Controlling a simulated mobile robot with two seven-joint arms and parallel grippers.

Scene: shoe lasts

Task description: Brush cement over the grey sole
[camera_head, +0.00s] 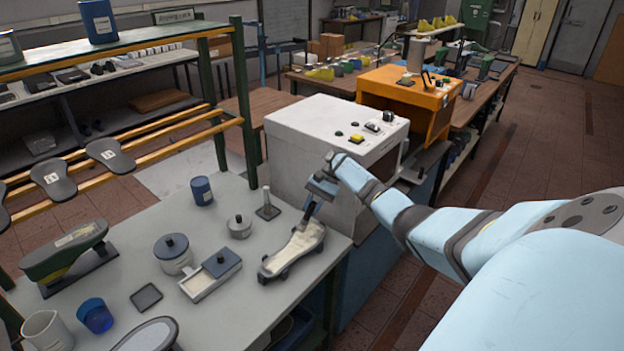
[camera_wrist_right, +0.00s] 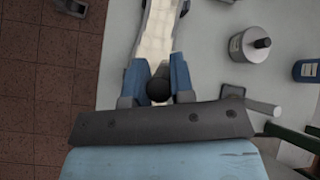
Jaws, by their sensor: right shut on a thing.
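The grey sole (camera_head: 293,252) lies on the bench near its right edge, with a dark rim and a pale cream upper face. In the right wrist view the pale face (camera_wrist_right: 155,32) runs up from between my fingers. My right gripper (camera_head: 312,205) is above the far end of the sole, shut on a brush. Its round black handle end (camera_wrist_right: 158,90) shows between the two blue fingers in the wrist view. The bristles are hidden or too small to tell, so contact with the sole is unclear. My left gripper is not in view.
A white machine (camera_head: 330,150) stands behind the gripper. Bare bench lies in front of the sole.

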